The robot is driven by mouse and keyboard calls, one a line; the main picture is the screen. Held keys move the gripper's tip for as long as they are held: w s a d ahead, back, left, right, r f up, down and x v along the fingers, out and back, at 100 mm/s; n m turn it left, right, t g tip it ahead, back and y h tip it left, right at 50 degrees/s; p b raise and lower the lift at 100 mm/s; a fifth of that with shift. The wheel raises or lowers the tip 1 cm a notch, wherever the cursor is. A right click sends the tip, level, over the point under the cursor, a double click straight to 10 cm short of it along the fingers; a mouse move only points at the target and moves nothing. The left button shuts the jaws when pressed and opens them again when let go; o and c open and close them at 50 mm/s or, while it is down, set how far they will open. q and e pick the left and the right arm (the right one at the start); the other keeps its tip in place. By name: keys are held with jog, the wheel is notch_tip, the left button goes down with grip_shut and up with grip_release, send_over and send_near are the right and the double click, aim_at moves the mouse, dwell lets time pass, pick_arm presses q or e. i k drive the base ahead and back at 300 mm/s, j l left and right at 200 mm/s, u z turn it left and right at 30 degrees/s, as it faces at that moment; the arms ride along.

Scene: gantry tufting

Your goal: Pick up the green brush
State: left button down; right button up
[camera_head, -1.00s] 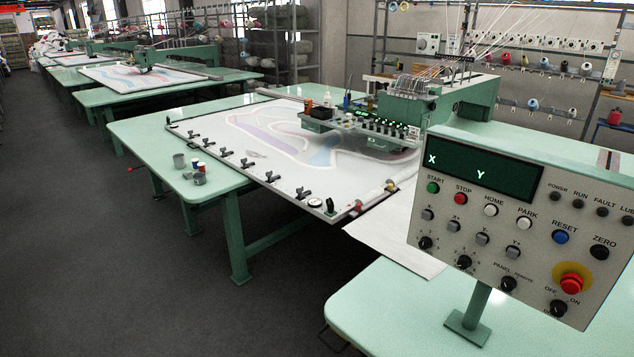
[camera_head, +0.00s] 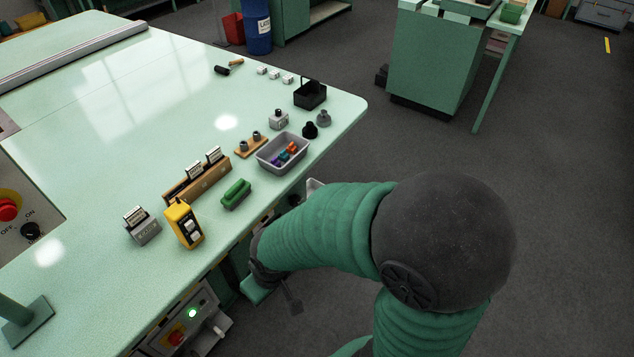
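The green brush (camera_head: 236,193) lies on the pale green table top near its right edge, between the grey bin and the yellow device. It looks like a small green block with a raised top. My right arm comes in from the lower right, and its far end is beside the table edge, below the brush in the picture and apart from it. My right gripper (camera_head: 283,291) is dark and partly hidden there; its fingers do not show clearly. My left gripper is not in view.
Near the brush are a grey bin (camera_head: 281,152) of coloured pieces, a wooden rack (camera_head: 197,182), a yellow device (camera_head: 184,224) and a grey card holder (camera_head: 142,226). A black caddy (camera_head: 310,94) stands near the far corner. The table's middle is clear.

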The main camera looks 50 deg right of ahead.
aim_at(242, 188)
jog(key=z, duration=0.95)
